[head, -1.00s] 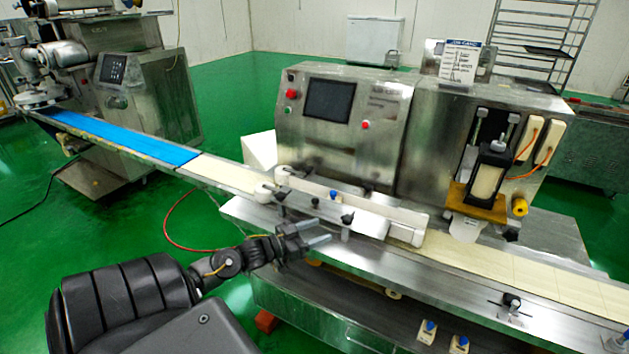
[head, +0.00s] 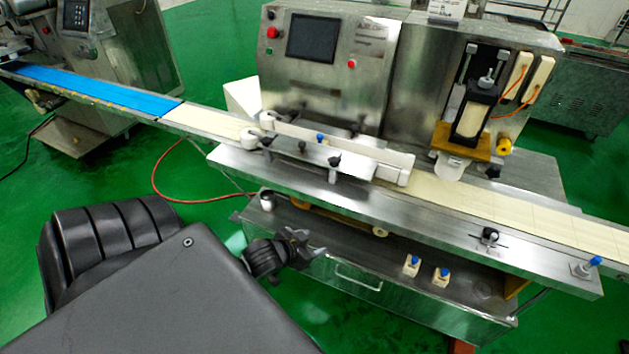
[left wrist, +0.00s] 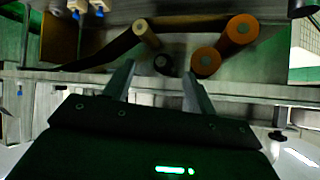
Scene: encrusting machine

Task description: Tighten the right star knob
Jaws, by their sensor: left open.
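Black star knobs show on the machine's front in the head view: one (head: 333,162) on the guide rail bracket and one (head: 490,235) further right on the conveyor's front edge. I cannot tell for sure which is the task's right one. My left gripper (head: 314,246) is open and empty, below and in front of the conveyor edge, left of the right-hand knob and apart from it. In the left wrist view its open fingers (left wrist: 160,80) point toward a dark round knob (left wrist: 165,65) between rollers. My right gripper is not in view.
Two white blocks with blue tops (head: 412,265) sit on the lower shelf. The steel conveyor edge (head: 400,215) runs above my gripper. An orange roller (left wrist: 241,29) shows in the left wrist view. Green floor (head: 190,170) is open at the left.

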